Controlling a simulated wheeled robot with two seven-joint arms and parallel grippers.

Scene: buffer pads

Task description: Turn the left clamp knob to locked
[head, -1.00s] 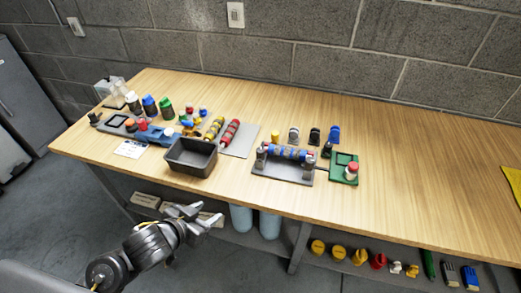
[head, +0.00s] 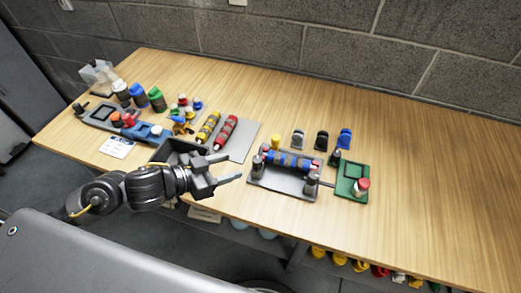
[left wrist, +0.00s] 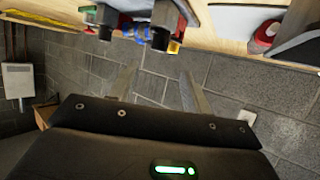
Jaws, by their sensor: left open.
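Whether the left knob is locked cannot be told. My right gripper is not in view.
A dark bin (head: 166,151) is partly hidden behind my left arm. A grey mat (head: 243,142) with yellow and red rollers lies behind the gripper. A green block with a red button (head: 362,186) stands right of the fixture. The table's right side is clear.

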